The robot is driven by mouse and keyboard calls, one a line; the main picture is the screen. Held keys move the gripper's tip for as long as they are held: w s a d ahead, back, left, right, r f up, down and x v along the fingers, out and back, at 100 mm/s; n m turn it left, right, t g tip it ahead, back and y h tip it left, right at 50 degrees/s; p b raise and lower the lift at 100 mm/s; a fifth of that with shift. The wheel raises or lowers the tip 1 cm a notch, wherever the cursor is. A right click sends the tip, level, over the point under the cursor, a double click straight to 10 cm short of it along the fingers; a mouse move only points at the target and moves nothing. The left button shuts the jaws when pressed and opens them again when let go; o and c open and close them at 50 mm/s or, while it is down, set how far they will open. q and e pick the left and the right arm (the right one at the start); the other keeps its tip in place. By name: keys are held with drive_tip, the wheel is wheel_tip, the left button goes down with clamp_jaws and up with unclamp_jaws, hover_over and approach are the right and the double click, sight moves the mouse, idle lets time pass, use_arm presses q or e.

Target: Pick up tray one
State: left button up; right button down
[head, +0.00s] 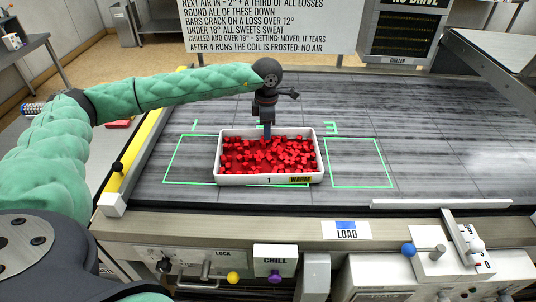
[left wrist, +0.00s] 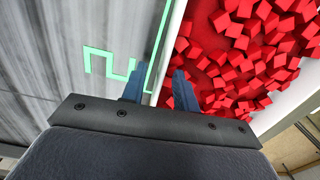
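Tray one (head: 228,180) is a white tray marked "1" with a yellow label on its front wall. It is filled with red cubes (head: 270,155) and sits on the dark slatted surface, over the middle outlined spot. My left gripper (head: 267,135) points down at the middle of the tray's far wall. In the left wrist view my left gripper (left wrist: 158,88) is open, with its fingers apart on either side of the white rim (left wrist: 170,50). One finger is outside the tray and one is over the cubes. Contact with the rim cannot be told. My right gripper is out of view.
Green outlined squares lie empty left (head: 188,160) and right (head: 358,163) of the tray. A yellow rail (head: 138,150) runs along the left edge. A control panel (head: 275,262) with levers and knobs stands in front. A sloping metal panel (head: 495,65) is at the right.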

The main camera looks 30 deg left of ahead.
use_arm(q)
drive_tip(key=shift+f, duration=0.3)
clamp_jaws()
drive_tip(key=shift+r, duration=0.1)
idle(1.2)
